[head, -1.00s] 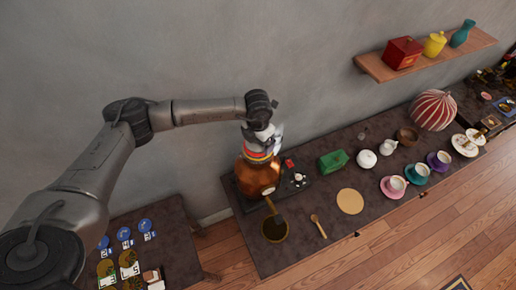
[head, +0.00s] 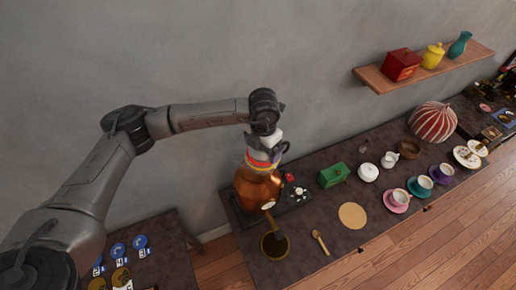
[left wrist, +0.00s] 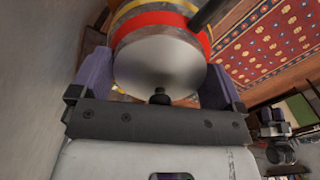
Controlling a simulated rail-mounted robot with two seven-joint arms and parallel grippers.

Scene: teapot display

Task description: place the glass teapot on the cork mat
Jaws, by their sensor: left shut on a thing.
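My left gripper (head: 265,145) is shut on a rounded vessel with red and yellow bands (head: 262,160), directly above a large copper pot (head: 256,190). In the left wrist view the fingers (left wrist: 152,95) flank its pale grey top (left wrist: 158,62), which has a black knob. I cannot tell for sure that this is the glass teapot, or whether it still touches the copper pot. The cork mat (head: 352,215), a bare tan disc, lies on the dark counter to the right. My right gripper is not in view.
A dark round pan (head: 274,245) and a wooden spoon (head: 320,242) lie between the copper pot and the mat. A green box (head: 335,175), a white pot (head: 368,172) and a pink saucer (head: 396,208) stand around the mat. A shelf (head: 425,68) hangs behind.

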